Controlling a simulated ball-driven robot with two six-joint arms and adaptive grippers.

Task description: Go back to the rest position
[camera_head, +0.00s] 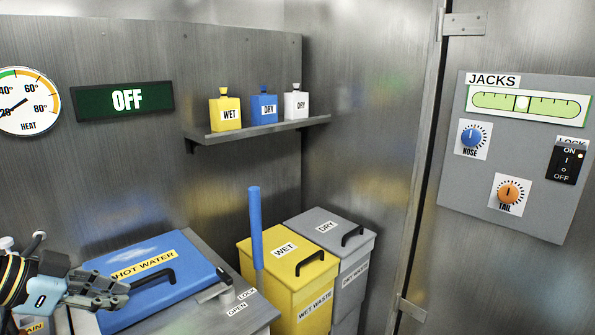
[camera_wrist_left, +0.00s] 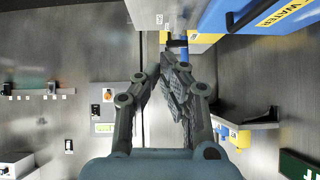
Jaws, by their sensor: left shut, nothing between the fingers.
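My left gripper (camera_head: 120,292) is at the lower left of the head view. Its fingers are shut and hold nothing. In that picture it overlaps the front left part of the blue HOT WATER lid (camera_head: 150,282); I cannot tell whether it touches the lid. The left wrist view shows the fingers (camera_wrist_left: 168,62) converging at their tips, with no object between them. My right gripper is in neither view.
A lock lever (camera_head: 222,292) and an upright blue bar (camera_head: 256,226) stand right of the lid. Yellow WET (camera_head: 288,262) and grey DRY (camera_head: 328,232) bins stand beyond. A shelf (camera_head: 262,130) holds three bottles. The JACKS panel (camera_head: 530,130) is on the right.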

